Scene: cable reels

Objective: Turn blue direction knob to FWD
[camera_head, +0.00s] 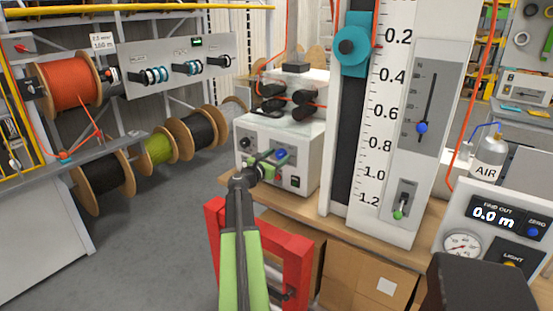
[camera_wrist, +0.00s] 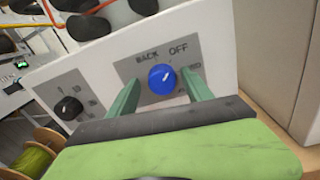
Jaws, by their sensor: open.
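The blue direction knob (camera_wrist: 161,79) is on a grey label plate on the front of a white machine box (camera_head: 262,140). In the wrist view BACK is printed at its upper left and OFF above it. The lettering at its right is partly hidden by a finger. A small white mark on the knob's face sits toward the upper right, roughly toward OFF. My gripper (camera_wrist: 160,77) is open, with one green finger on each side of the knob; contact cannot be told. In the head view my gripper (camera_head: 268,157) is at the box front, beside the blue knob (camera_head: 281,154).
A black knob (camera_wrist: 68,107) is on the same panel, left of the blue one. A tall white scale column (camera_head: 373,200) stands close on the right. A red frame (camera_head: 302,262) is below my arm. Cable reels (camera_head: 196,130) stand at the left.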

